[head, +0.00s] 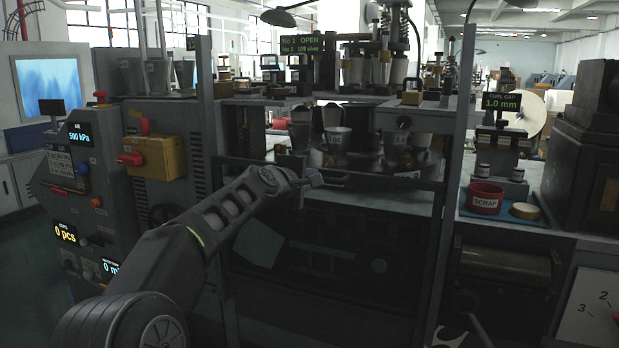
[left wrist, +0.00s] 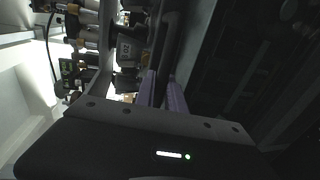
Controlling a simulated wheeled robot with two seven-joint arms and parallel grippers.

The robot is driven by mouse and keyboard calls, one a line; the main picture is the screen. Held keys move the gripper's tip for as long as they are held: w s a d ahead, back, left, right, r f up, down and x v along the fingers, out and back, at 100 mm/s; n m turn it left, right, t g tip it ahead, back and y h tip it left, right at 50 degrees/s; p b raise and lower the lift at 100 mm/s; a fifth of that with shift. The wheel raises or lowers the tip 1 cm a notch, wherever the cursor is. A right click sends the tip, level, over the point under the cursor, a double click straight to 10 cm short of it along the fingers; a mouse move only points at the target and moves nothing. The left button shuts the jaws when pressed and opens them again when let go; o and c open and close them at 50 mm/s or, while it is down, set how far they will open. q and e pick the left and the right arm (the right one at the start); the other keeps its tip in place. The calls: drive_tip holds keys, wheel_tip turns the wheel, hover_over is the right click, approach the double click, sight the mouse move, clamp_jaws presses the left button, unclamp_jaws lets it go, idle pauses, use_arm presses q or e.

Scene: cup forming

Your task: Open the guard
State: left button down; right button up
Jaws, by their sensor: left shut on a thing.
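The guard is a dark frame across the front of the forming machine, with a horizontal bar (head: 385,181) at its lower edge. My left gripper (head: 312,180) reaches in from the left and is at this bar, shut on it. In the left wrist view its purple fingers (left wrist: 165,92) close around the dark bar (left wrist: 172,35), which runs up the picture. Behind the bar stand cups and tooling (left wrist: 128,48). The exact contact is dark and partly hidden. My right gripper does not clearly show in either view.
A control panel (head: 85,180) and a yellow box with a red lever (head: 155,157) stand left of my arm. Upright posts (head: 206,110) flank the machine. At the right are a red scrap bin (head: 485,198) and a gauge display (head: 502,102). The floor shows at the lower left.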

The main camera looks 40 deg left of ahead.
use_arm(q)
drive_tip(key=shift+f, duration=0.25)
drive_tip(key=c, duration=1.4)
unclamp_jaws()
drive_tip(key=shift+s, duration=0.15)
drive_tip(key=v, duration=0.7)
drive_tip(key=shift+s+b, duration=0.25)
drive_tip(key=shift+b, duration=0.15)
drive_tip(key=shift+d+r, duration=0.1)
